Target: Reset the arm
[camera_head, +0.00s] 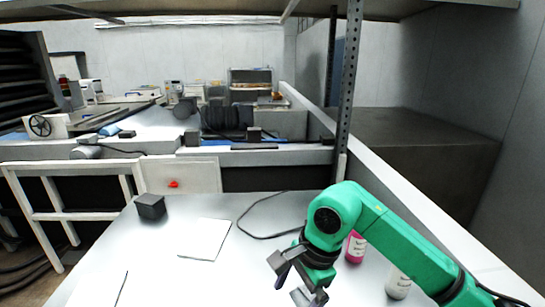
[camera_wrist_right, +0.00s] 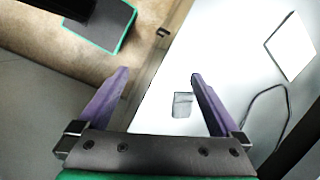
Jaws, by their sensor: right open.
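My right arm, green, comes in from the right in the head view. Its gripper (camera_head: 289,281) hangs low over the white table (camera_head: 190,270) and is empty. In the right wrist view the two purple-grey fingers of the gripper (camera_wrist_right: 158,88) stand wide apart with nothing between their tips. My left gripper does not show in the head view.
A dark box (camera_head: 150,206), a white sheet (camera_head: 205,239) and a black cable (camera_head: 250,221) lie on the table. A pink-labelled bottle (camera_head: 355,248) and a white bottle (camera_head: 398,284) stand by my right arm. A perforated post (camera_head: 347,90) rises behind.

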